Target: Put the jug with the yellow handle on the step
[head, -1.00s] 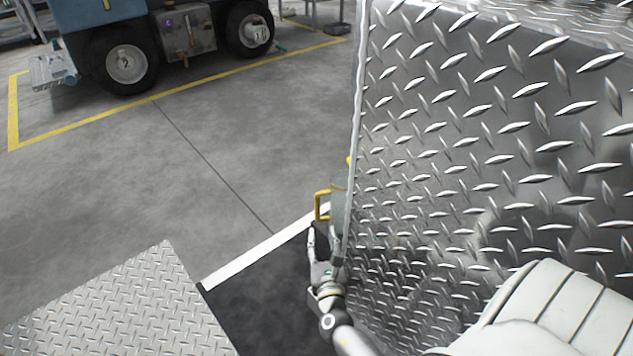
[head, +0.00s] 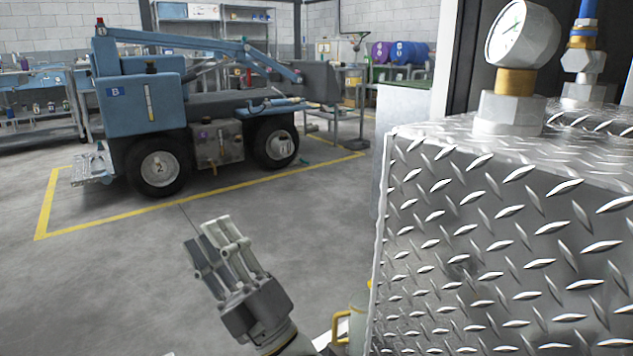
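The jug with the yellow handle (head: 342,327) shows at the bottom of the head view. It has a pale grey-green body and some yellow near its top. The large diamond-plate box hides its right part, and the picture edge cuts off its base. My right gripper (head: 207,236) is raised to the left of the jug, apart from it. Its fingers point up and left; they look open, with nothing between them. My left gripper is not in view. No step can be made out in the head view now.
The tall diamond-plate box (head: 480,250) fills the right side, with a gauge (head: 522,35) and fittings on top. A blue wheeled machine (head: 150,105) stands beyond in a yellow-lined bay. Grey floor (head: 110,280) is clear on the left.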

